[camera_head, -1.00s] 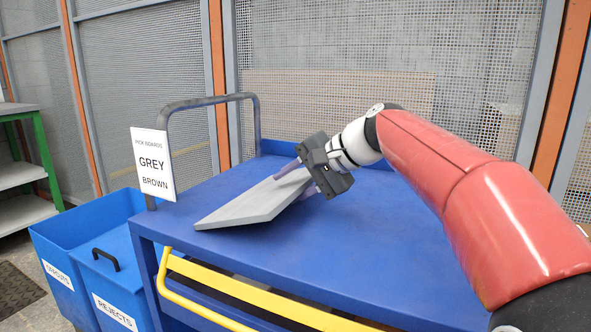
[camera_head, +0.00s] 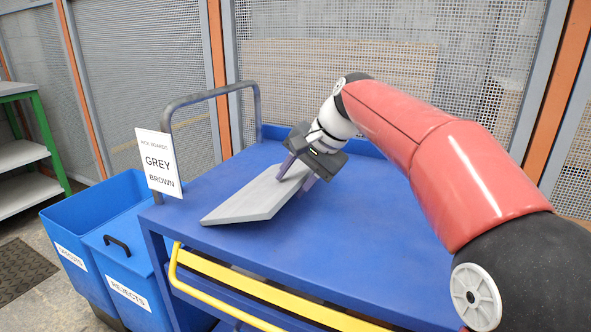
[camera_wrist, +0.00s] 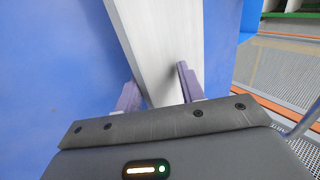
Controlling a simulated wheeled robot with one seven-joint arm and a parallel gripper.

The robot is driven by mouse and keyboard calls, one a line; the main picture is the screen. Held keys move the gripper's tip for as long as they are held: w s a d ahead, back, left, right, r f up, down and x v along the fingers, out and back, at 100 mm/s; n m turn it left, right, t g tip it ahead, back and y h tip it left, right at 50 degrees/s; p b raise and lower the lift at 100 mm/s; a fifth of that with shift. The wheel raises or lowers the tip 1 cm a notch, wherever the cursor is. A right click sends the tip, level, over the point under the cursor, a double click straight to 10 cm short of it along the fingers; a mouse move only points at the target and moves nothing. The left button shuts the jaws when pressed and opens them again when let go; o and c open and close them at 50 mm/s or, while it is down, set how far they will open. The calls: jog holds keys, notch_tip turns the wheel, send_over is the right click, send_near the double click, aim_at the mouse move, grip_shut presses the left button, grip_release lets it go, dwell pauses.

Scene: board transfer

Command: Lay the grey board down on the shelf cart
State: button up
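The grey board (camera_head: 250,200) is on the blue top deck of the shelf cart (camera_head: 345,255), towards its left side. Its near end is low against the deck; I cannot tell whether the far end touches too. My gripper (camera_head: 294,187) is at the board's far right part, tilted, with its fingers spread wider than the board is thick. One finger is over the top face, the other beyond the right edge. In the wrist view the board (camera_wrist: 160,35) runs between the open fingers (camera_wrist: 157,88), with its face showing between them.
A sign (camera_head: 159,162) reading GREY and BROWN stands at the cart's left handle (camera_head: 210,96). Blue bins (camera_head: 128,262) stand left of the cart. A yellow rail (camera_head: 240,284) runs along its front. Mesh fencing (camera_head: 340,60) stands behind. The deck's right side is clear.

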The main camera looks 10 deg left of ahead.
jog(key=shift+h, duration=0.3)
jog(key=shift+d, duration=0.15)
jog(key=shift+s+d+r, duration=0.25)
jog(key=shift+d+r, duration=0.05)
jog(key=shift+d, duration=0.4)
jog(key=shift+s+d+r, duration=0.25)
jog(key=shift+d+r, duration=0.05)
jog(key=shift+d, duration=0.35)
jog(key=o, duration=0.6)
jog(key=shift+c, duration=0.2)
notch_tip(320, 180, up, 8)
jog(key=d, duration=0.1)
jog(key=shift+s+d+f, duration=0.15)
jog(key=shift+s+f, duration=0.1)
